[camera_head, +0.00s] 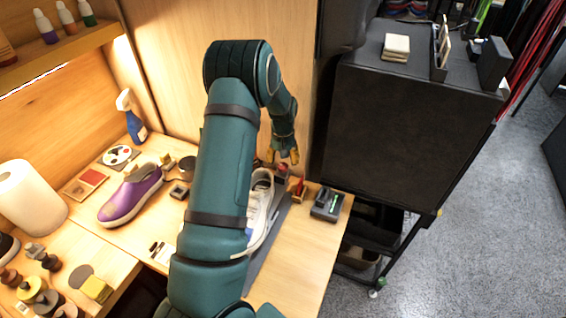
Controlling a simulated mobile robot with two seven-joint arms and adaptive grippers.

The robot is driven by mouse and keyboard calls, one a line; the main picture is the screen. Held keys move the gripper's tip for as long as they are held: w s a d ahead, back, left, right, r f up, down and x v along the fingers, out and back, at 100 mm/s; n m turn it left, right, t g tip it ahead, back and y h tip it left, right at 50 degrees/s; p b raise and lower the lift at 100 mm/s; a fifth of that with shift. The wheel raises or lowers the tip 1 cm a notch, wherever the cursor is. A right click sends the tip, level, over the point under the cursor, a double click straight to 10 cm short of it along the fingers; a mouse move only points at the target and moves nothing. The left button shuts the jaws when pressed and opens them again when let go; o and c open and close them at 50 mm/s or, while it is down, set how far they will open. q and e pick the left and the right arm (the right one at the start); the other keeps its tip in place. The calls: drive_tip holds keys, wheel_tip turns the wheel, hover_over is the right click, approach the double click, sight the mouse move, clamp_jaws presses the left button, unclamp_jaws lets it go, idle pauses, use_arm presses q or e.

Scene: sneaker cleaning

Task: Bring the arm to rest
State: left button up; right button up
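One teal arm of mine comes up from the bottom edge, left of the middle, and I take it as my left. It bends at the top, and its gripper (283,157) hangs down over the back of the bench, its yellow fingertips apart and nothing seen between them. A white sneaker (258,205) lies on the bench below that gripper, partly hidden behind the arm. A purple shoe (131,197) lies on the bench to the left of the arm. My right gripper is not in view.
The wooden bench (284,277) has a bare strip at front right. A blue spray bottle (132,117), a paper roll (30,197) and several brushes stand on the left. A black device (327,204) sits near the right edge. A dark cabinet (400,120) stands to the right, beside open floor.

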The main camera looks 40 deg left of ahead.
use_arm(q)
drive_tip(key=shift+r, duration=0.35)
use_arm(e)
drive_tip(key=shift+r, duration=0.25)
